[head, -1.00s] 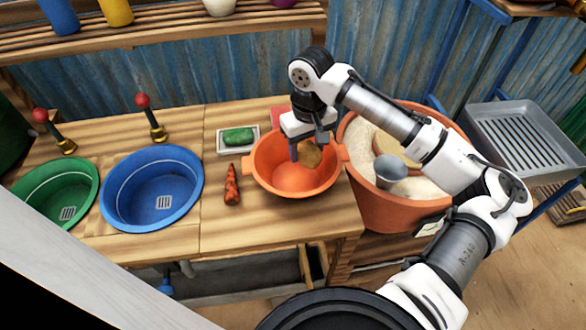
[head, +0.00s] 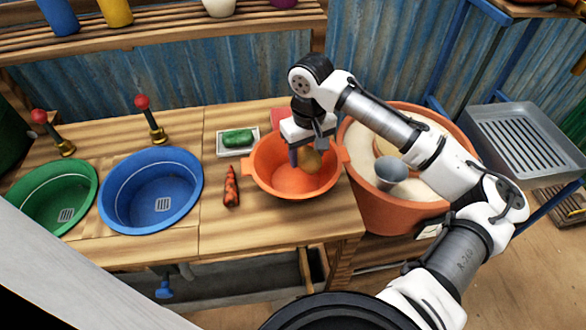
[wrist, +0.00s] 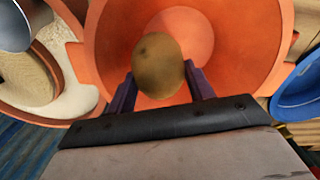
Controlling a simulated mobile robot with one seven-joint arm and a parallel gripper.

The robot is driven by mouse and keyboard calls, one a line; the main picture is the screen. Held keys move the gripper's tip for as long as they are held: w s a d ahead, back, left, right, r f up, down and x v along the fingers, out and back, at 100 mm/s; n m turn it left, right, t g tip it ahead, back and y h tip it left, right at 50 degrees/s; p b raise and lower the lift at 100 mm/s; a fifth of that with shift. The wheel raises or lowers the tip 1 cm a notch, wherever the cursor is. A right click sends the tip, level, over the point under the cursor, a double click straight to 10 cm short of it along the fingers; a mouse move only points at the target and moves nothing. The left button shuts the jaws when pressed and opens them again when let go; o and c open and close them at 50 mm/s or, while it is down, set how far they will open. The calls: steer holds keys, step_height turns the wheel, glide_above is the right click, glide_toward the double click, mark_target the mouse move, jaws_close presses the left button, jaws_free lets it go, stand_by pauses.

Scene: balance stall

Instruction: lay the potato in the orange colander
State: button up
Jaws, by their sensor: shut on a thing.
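The potato (head: 309,161) is brown and rounded. My gripper (head: 302,157) is shut on it, inside the outline of the orange colander (head: 290,184) in the head view. In the wrist view the potato (wrist: 158,66) sits between my two dark fingers, with the orange colander (wrist: 243,40) behind it. I cannot tell whether the potato touches the colander's bottom. The colander stands on the wooden counter, and my gripper hides part of its back rim.
A blue basin (head: 152,190) and green basin (head: 54,196) are farther left. A large tub (head: 380,212) with a grey cup stands close on the right.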

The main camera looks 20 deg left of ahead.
steer(key=shift+f+b, duration=0.7)
steer(key=shift+f, duration=0.65)
stand_by(0.4)
steer(key=o, duration=1.1)
step_height(320, 180, up, 14)
steer(key=b, duration=0.1)
